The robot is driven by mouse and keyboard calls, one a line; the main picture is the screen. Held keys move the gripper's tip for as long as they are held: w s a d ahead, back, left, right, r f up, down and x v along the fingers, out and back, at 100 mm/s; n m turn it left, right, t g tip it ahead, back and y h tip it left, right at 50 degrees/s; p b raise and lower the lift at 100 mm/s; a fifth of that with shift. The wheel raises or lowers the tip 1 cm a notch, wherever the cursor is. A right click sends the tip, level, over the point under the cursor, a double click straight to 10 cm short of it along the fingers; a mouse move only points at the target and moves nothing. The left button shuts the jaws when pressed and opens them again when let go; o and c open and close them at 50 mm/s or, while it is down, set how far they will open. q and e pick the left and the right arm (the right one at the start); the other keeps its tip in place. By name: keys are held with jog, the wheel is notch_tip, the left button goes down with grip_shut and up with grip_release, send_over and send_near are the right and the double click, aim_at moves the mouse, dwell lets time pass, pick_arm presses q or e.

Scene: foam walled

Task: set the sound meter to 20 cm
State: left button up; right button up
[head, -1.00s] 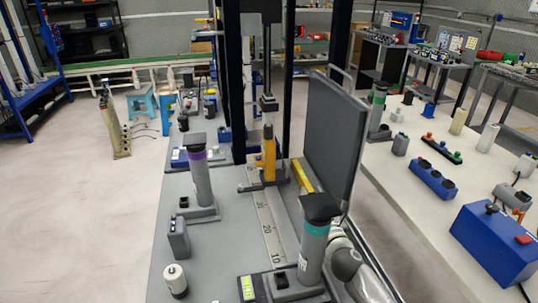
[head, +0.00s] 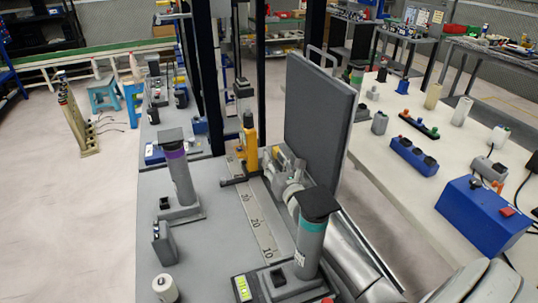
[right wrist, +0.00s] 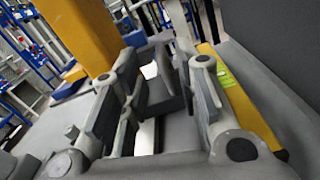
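The sound meter (head: 250,150) is a yellow upright body with a dark base, standing on the flat scale strip (head: 258,225) on the grey bench. It stands beyond the printed 10 and 20 marks, near the far end of the strip's visible part. In the right wrist view a large yellow post (right wrist: 82,35), which looks like the meter, is at upper left. My right gripper (head: 278,163) is just right of the meter in the head view. Its fingers look apart in the right wrist view (right wrist: 165,80), with nothing clearly between them. The left gripper is out of view.
A tall grey foam panel (head: 322,120) stands close behind my right gripper. A teal-banded cylinder (head: 311,235) stands near front, and a purple-banded cylinder (head: 180,175) stands at left. A yellow bar (right wrist: 237,110) lies right of my fingers.

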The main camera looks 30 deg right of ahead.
jog(key=shift+x, duration=2.15)
jog(key=shift+c, duration=0.2)
grip_shut()
